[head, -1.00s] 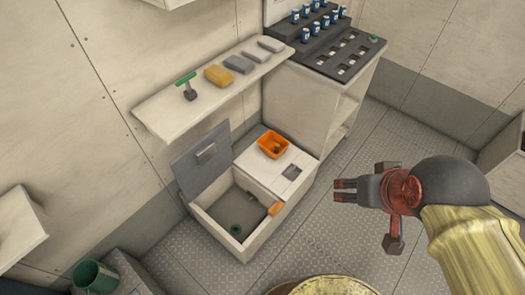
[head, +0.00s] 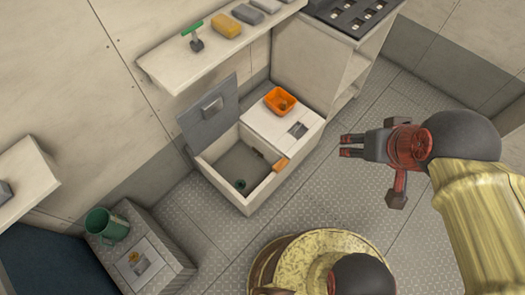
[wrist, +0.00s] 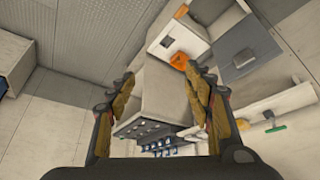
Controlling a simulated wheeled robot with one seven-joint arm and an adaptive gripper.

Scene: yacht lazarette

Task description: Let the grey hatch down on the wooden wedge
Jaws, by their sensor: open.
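The grey hatch (head: 208,112) stands raised at the back of a white locker box, with a handle on its face. It also shows in the wrist view (wrist: 240,68). The compartment in front of it is open.
An orange tray (head: 281,100) sits on the box's closed white lid (head: 262,121). A green mug (head: 105,225) stands on a low block at left. The floor between box and gripper is clear.

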